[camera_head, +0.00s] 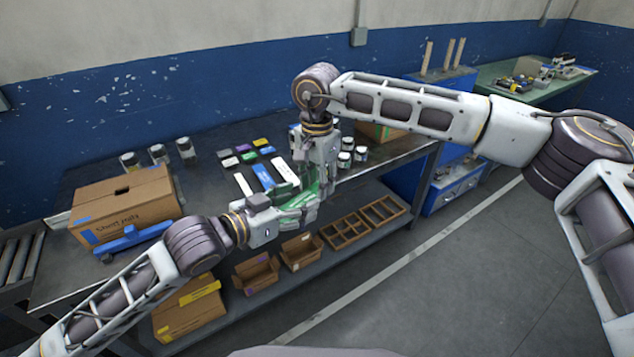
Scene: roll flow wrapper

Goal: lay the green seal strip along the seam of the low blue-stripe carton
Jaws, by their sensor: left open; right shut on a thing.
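A brown carton (122,207) with a blue patch at its lower left corner stands at the left of the bench. A slot shows in its top. My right gripper (322,186) points down at the bench's front middle and is shut on a green strip (304,193), partly hidden by the grippers. My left gripper (303,206) is open, close beside the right gripper and the green strip. Whether it touches the strip I cannot tell. Both grippers are well to the right of the carton.
A blue fixture (134,240) lies at the carton's front. A white strip (243,184) and a blue-and-white strip (264,177) lie behind the grippers, with several small coloured blocks (248,157). Jars (186,149) stand at the back. Open bins (257,273) sit on the lower shelf.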

